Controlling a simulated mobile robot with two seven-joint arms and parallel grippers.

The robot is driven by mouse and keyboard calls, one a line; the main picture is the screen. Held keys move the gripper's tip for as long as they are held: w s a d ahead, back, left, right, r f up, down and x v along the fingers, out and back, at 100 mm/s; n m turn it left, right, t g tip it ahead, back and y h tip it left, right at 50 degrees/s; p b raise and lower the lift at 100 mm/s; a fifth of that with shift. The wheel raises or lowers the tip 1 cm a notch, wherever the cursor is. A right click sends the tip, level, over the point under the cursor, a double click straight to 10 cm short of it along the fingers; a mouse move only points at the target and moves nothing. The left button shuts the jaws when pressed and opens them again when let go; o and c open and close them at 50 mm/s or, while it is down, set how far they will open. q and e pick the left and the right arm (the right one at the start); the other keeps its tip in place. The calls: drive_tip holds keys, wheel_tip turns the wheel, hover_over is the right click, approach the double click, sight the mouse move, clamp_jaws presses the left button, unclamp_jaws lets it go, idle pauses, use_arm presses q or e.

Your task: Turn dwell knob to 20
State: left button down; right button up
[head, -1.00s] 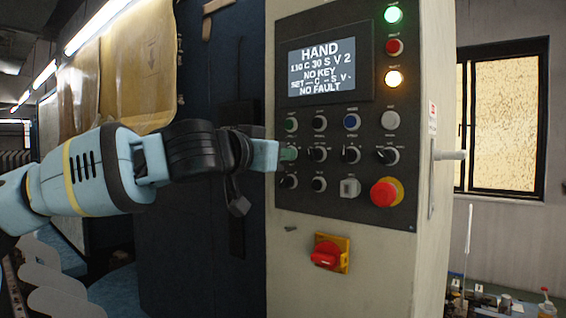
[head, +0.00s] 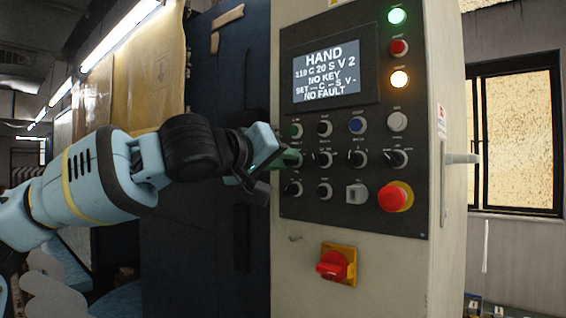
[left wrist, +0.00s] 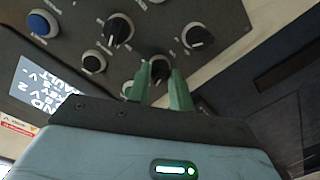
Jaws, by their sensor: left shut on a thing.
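The control panel's display (head: 326,72) reads HAND, 110 C 20 S V 2, NO KEY, NO FAULT. My left gripper (head: 292,158) reaches in from the left and is shut on the leftmost knob of the panel's middle row. Its green fingers cover most of that knob in the head view. In the left wrist view the dark dwell knob (left wrist: 160,67) sits between the two fingertips. The gripper is tilted about its long axis. My right gripper is not in view.
Neighbouring black knobs (head: 324,159) sit close beside the fingers. A red emergency button (head: 393,198) is at the lower right of the panel, and a red rotary switch (head: 332,265) on a yellow plate is below it. A grey handle (head: 461,159) sticks out at the cabinet's right side.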

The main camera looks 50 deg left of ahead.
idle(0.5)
use_arm(q)
drive_tip(key=c, duration=1.3)
unclamp_jaws()
drive_tip(key=shift+o, duration=0.2)
drive_tip(key=s, duration=0.7)
drive_tip(key=shift+s+d+r, duration=0.2)
drive_tip(key=shift+s+d, duration=0.2)
drive_tip(key=shift+d, duration=0.05)
